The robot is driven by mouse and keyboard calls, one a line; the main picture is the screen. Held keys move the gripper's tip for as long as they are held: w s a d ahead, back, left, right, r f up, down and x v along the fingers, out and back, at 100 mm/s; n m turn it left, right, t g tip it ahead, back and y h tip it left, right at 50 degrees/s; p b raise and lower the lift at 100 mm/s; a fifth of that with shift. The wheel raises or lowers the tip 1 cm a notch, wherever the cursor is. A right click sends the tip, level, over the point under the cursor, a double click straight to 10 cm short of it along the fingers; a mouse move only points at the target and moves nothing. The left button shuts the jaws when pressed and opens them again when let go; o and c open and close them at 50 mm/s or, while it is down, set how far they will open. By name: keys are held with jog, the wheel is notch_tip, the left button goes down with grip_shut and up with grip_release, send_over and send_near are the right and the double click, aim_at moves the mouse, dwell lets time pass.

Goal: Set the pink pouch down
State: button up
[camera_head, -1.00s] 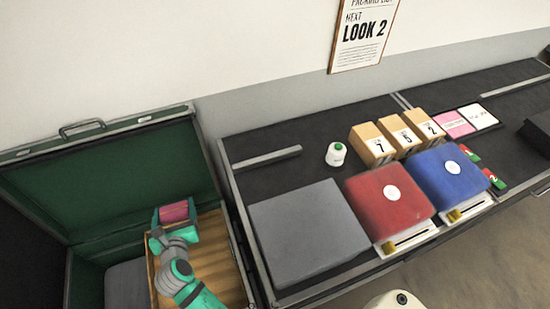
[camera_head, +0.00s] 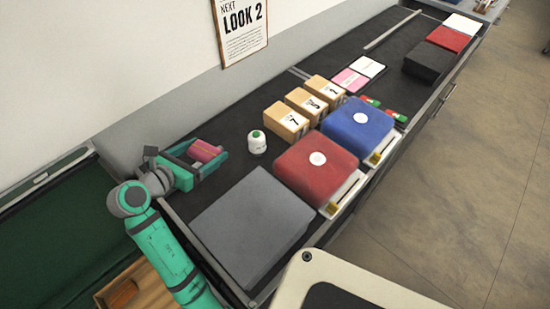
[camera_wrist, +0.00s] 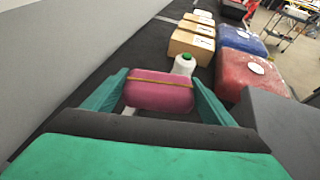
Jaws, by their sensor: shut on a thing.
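The pink pouch (camera_head: 205,151) is held between the green fingers of my gripper (camera_head: 197,160), over the back left end of the dark counter (camera_head: 230,130). In the wrist view the pouch (camera_wrist: 158,92) is a rounded pink block with a yellowish line along its top, and a green finger presses each end. The head view does not clearly show whether the pouch touches the counter. A small white bottle with a green cap (camera_head: 257,143) stands just right of the gripper; it also shows beyond the pouch in the wrist view (camera_wrist: 184,65).
A flat grey box (camera_head: 252,222) lies in front of the gripper. Red (camera_head: 315,163) and blue (camera_head: 358,127) boxes and numbered tan boxes (camera_head: 287,121) stand to the right. An open green case (camera_head: 50,240) with a wooden tray (camera_head: 140,285) is at lower left.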

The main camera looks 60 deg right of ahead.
aim_at(229, 175)
jog(key=s+d+m+g, duration=0.1)
jog(key=s+m+g, duration=0.1)
jog(key=s, duration=0.1)
jog(key=s+d+m+g, duration=0.1)
jog(key=shift+s+d+f, duration=0.15)
jog(key=shift+s+d, duration=0.15)
jog(key=shift+d, duration=0.05)
jog(key=shift+f, duration=5)
jog(key=shift+w+f, duration=0.1)
